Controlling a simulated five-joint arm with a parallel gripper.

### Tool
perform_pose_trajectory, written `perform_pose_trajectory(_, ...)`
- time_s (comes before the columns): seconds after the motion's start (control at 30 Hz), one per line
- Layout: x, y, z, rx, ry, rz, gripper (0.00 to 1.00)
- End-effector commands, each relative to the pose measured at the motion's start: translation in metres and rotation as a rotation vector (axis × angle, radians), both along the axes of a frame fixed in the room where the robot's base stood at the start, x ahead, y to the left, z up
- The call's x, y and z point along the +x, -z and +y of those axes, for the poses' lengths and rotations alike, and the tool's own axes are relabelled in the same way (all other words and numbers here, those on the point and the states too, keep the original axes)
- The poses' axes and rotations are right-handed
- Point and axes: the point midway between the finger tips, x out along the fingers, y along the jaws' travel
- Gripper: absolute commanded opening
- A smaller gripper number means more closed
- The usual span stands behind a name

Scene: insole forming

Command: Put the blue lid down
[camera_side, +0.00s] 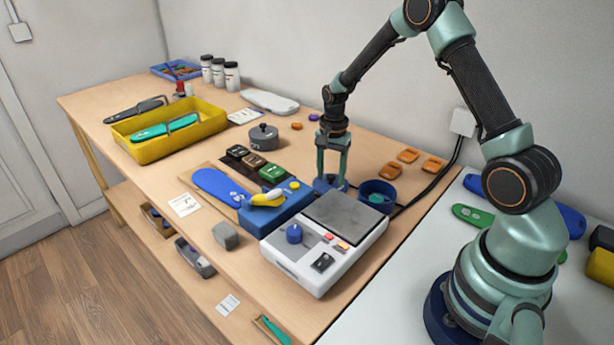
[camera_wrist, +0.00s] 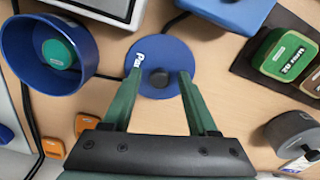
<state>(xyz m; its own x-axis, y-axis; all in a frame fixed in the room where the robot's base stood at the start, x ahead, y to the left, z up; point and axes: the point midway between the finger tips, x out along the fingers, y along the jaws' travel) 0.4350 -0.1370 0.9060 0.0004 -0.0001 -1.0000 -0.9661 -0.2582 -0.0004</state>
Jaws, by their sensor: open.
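The blue lid (camera_wrist: 160,48) lies flat on the wooden table in the wrist view, with white lettering and a dark round knob at its middle. In the side view the lid (camera_side: 321,185) shows under my fingertips. My gripper (camera_wrist: 160,76) is open, its two green fingers over the lid on either side of the knob, with gaps showing between them and the knob. In the side view my gripper (camera_side: 332,176) points straight down. Whether the fingertips touch the lid cannot be told.
A blue round container (camera_side: 376,187) with a green item inside stands just right of the lid. A white machine with a grey plate (camera_side: 345,217) is in front. A blue block (camera_side: 262,212) is to the left. Orange pieces (camera_side: 408,155) lie behind right. A grey pot (camera_side: 263,136) stands behind left.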

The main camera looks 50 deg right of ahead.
Motion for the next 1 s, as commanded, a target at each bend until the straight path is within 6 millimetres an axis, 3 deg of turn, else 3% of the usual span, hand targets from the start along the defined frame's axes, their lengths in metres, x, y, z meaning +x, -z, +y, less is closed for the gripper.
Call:
perform_pose_trajectory(0.17, 0.001, -0.017, 0.000, -0.001, 0.000, -0.003, 0.59)
perform_pose_trajectory(0.6, 0.000, -0.101, 0.000, -0.001, 0.000, -0.003, 0.59)
perform_pose_trajectory(0.87, 0.000, -0.125, 0.002, -0.002, -0.012, -0.006, 0.59)
perform_pose_trajectory(1.0, -0.007, -0.146, 0.015, -0.015, -0.107, -0.042, 0.59)
